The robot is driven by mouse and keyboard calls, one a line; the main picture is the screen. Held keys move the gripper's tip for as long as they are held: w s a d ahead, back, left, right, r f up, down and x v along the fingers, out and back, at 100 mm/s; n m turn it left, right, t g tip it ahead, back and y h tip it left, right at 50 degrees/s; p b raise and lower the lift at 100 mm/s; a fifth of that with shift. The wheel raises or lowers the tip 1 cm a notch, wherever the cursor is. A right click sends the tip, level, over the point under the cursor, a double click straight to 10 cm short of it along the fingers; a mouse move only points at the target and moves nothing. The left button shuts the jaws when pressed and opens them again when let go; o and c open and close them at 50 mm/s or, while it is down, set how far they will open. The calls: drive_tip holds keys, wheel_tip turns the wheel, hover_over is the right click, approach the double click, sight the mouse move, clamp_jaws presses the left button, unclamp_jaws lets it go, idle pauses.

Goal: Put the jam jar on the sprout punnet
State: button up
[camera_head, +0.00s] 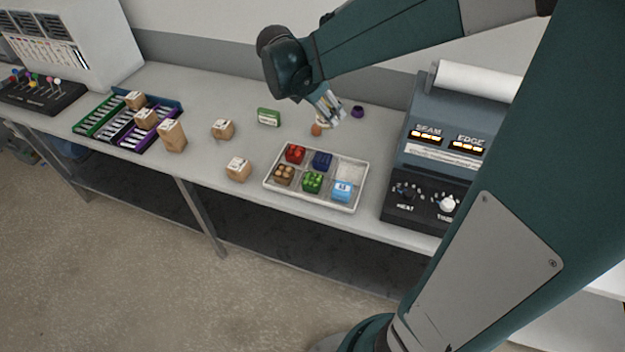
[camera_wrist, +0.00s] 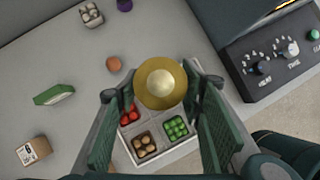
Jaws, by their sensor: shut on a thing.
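The jam jar shows in the wrist view as a round gold lid (camera_wrist: 160,84) between my fingers, its body hidden below. My gripper (camera_head: 331,108) is shut on it, raised above the bench behind the tray in the head view. The sprout punnet (camera_head: 312,182) holds green balls and sits in the front middle compartment of the white tray (camera_head: 267,183). It also shows in the wrist view (camera_wrist: 176,129), just below the jar lid in the picture. The jar is apart from the punnet.
The tray also holds a red punnet (camera_head: 295,154), a brown punnet (camera_head: 284,175), a dark blue item (camera_head: 322,160) and a light blue box (camera_head: 342,191). Its back right compartment looks empty. A control machine (camera_head: 440,150) stands close right. Cardboard boxes (camera_head: 238,169) stand left.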

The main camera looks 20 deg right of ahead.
drive_tip(key=s+a+f+b, duration=0.1)
drive_tip(key=s+a+f, duration=0.2)
drive_tip(key=s+a, duration=0.4)
drive_tip(key=shift+s+a+f, duration=0.2)
drive_tip(key=shift+a+f, duration=0.1)
drive_tip(key=shift+a, duration=0.25)
drive_tip(key=b, duration=0.1)
hover_over(312, 178)
drive_tip(key=shift+f, duration=2.95)
drive_tip(key=shift+f+b, duration=0.5)
drive_tip(key=shift+f, duration=1.55)
drive_tip(key=shift+f, duration=0.2)
drive_tip(key=o, duration=1.1)
drive_tip(key=shift+s, duration=0.1)
drive_tip(key=shift+r, duration=0.15)
